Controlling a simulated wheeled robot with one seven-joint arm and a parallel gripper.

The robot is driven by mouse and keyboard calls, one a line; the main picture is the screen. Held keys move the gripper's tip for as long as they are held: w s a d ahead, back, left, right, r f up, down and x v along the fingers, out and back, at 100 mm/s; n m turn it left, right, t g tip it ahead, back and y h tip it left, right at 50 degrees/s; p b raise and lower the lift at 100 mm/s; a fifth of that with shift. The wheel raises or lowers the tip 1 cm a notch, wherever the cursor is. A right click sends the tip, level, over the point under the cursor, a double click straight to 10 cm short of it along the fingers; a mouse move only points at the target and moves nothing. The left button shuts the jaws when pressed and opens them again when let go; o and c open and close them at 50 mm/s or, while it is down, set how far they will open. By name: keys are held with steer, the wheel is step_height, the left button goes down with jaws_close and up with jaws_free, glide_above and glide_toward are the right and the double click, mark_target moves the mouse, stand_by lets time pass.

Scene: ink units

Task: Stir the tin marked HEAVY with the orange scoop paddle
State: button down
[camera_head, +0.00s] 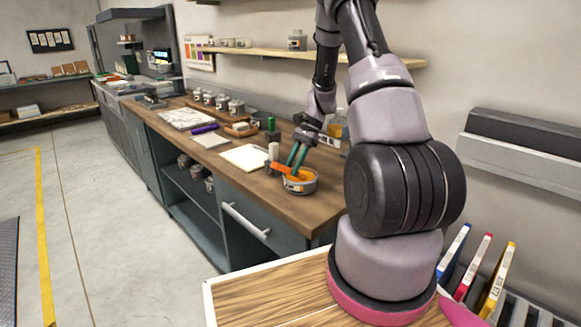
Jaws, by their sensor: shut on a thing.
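A round tin (299,185) with orange contents stands on the wooden bench top, close to its near right end. Its label is too small to read, so I cannot tell whether it says HEAVY. My gripper (296,157) is above the tin, its green fingers pointing down. It is shut on the orange scoop paddle (281,168), which slants across the tin's rim. The paddle's lower end is hard to tell from the orange contents, so I cannot tell how deep it sits.
A white sheet (245,157) lies left of the tin, with a small pale cylinder (273,151) beside it. A green bottle (271,125) stands behind. Several tins (222,103) line the bench's far part. A wall shelf (290,54) runs above.

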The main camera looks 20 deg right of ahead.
step_height(320, 180, up, 9)
steer(key=shift+f, duration=0.15)
stand_by(0.7)
